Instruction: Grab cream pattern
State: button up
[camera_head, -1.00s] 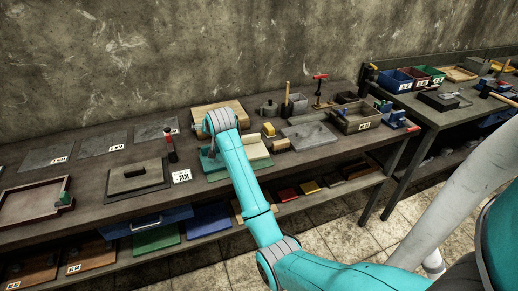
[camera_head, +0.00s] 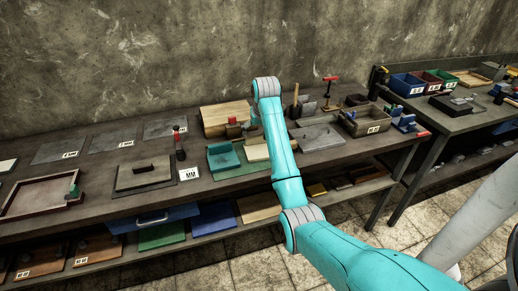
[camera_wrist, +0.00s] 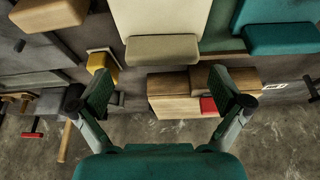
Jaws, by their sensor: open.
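The cream pattern (camera_head: 257,152) is a pale flat block on the workbench, beside a teal block (camera_head: 222,156), partly behind my arm. In the wrist view the cream pattern (camera_wrist: 162,47) is at the top centre, beyond my fingertips. My gripper (camera_wrist: 163,88) is open and empty, its two green-padded fingers spread wide. The cream pattern is not between the fingers. In the head view my arm hides most of the gripper.
Wooden blocks (camera_wrist: 175,97) lie between and below the fingers in the wrist view, with a red piece (camera_wrist: 208,106) next to them. A yellow piece (camera_wrist: 103,62) is near the left finger. A grey bin (camera_head: 362,124) stands at the right on the bench.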

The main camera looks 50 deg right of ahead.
aim_at(257, 137)
jog(key=shift+a+x, duration=0.1)
jog(key=shift+x, duration=1.25)
jog(key=shift+a+x, duration=0.15)
jog(key=shift+x, duration=1.15)
jog(key=shift+f, duration=0.1)
jog(key=shift+c, duration=0.3)
jog(key=c, duration=0.8)
jog(key=shift+c, duration=0.2)
